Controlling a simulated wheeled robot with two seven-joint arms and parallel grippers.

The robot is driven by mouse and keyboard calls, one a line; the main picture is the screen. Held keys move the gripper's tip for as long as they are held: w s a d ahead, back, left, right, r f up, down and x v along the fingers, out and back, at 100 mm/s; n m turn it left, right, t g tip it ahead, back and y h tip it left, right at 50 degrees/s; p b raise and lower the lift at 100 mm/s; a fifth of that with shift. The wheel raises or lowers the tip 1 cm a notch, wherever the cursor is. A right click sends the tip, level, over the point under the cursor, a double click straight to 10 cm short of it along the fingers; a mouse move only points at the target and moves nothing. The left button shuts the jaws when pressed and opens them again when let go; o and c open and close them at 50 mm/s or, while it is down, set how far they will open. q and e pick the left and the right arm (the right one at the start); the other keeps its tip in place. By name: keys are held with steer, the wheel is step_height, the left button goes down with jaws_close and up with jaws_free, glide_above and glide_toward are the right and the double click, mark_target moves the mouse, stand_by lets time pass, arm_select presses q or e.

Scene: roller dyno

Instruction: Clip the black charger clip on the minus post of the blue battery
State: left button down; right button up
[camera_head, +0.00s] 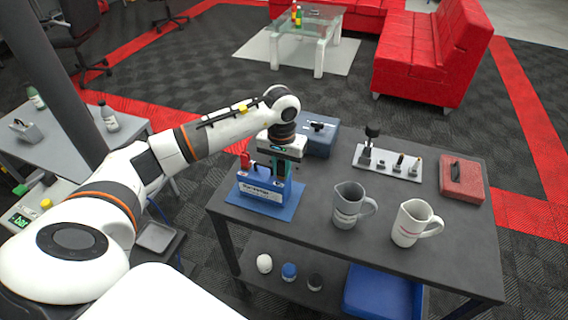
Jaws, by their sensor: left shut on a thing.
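The blue battery (262,190) stands upright with a pale label on the blue mat (260,207) at the table's left end. A red clip (245,160) sits at the battery's left post. My left gripper (279,163) points down over the battery's right side and is shut on a small dark thing, which looks like the black charger clip (279,170). The gripper partly hides the clip and the minus post. I cannot tell whether the clip touches the post. My right gripper is out of view.
A blue-grey box (321,138) stands behind the gripper. A white tray (388,162) with small parts, a red case (461,180), a grey jug (348,206) and a white jug (411,225) occupy the table's right. A blue bin (382,294) is on the lower shelf.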

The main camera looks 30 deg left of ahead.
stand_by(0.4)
arm_select(q)
steer(key=shift+f+b, duration=0.25)
steer(key=shift+b, duration=0.2)
stand_by(0.5)
steer(key=c, duration=1.2)
jaws_free()
step_height(320, 180, up, 12)
steer(key=b, duration=0.2)
steer(key=shift+w+r+b, duration=0.1)
steer(key=shift+w+b, duration=0.05)
steer(key=shift+b, duration=0.2)
